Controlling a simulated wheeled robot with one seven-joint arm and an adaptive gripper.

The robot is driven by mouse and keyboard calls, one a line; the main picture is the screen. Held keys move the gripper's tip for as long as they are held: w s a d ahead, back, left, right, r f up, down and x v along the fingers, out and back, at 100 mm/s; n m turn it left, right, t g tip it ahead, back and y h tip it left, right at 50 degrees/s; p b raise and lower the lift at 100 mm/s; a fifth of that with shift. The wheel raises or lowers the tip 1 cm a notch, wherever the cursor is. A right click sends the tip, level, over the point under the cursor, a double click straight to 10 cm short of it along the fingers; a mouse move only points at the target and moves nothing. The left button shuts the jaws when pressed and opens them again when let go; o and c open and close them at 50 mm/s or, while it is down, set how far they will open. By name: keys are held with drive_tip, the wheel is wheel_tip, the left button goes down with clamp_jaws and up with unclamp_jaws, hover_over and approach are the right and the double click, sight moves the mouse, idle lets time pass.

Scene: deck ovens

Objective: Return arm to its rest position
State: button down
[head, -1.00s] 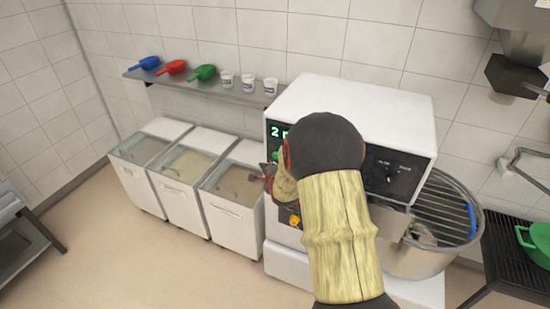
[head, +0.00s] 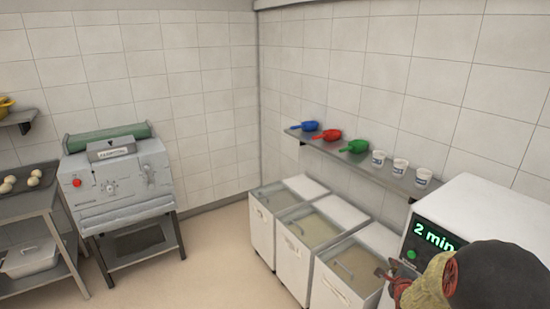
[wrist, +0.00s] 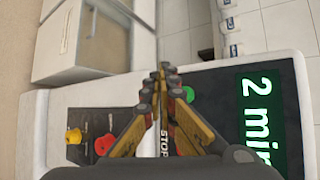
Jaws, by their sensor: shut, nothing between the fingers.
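My gripper (wrist: 163,75) is shut and empty in the wrist view, its fingertips together in front of the mixer's control panel. It also shows in the head view (head: 384,274) at the lower right, by the mixer's left edge. The white mixer (head: 490,212) has a lit green display (head: 434,236) reading "2 min". In the wrist view the panel shows a green button (wrist: 188,94), a red button (wrist: 104,144) and a yellow knob (wrist: 74,136). I cannot tell whether the fingers touch the panel. My arm hides the lower part of the panel in the head view.
Three white ingredient bins (head: 290,262) stand left of the mixer. A wall shelf (head: 345,153) above holds blue, red and green scoops and three white cups. A grey machine (head: 118,185) on a stand and a table with dough balls (head: 33,180) are at the left. Floor between is clear.

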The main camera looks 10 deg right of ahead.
drive_tip(key=s+a+f+n+g+y, duration=0.2)
drive_tip(key=s+a+f+n+g, duration=0.15)
drive_tip(key=s+n, duration=0.2)
drive_tip(key=s+a+f+n+g+y, duration=0.1)
drive_tip(key=s+a+f+n+g, duration=0.1)
drive_tip(key=s+f+n+g, duration=0.25)
drive_tip(key=s+a+r+n+y+b, duration=0.1)
drive_tip(key=s+a+r+n+b, duration=0.1)
drive_tip(key=s+a+r+n, duration=0.3)
drive_tip(key=s+a+r+n+t+y+b, duration=0.1)
drive_tip(key=s+a+r+n, duration=0.5)
drive_tip(key=a, duration=0.8)
drive_tip(key=s+a+r+n+t+y+b, duration=0.1)
drive_tip(key=s+a+r+n+b, duration=0.1)
drive_tip(key=s+a+r+n, duration=0.4)
drive_tip(key=s+a+r, duration=0.2)
drive_tip(key=a+r, duration=0.2)
drive_tip(key=r, duration=0.1)
drive_tip(key=shift+s+b, duration=0.3)
drive_tip(key=shift+s, duration=0.1)
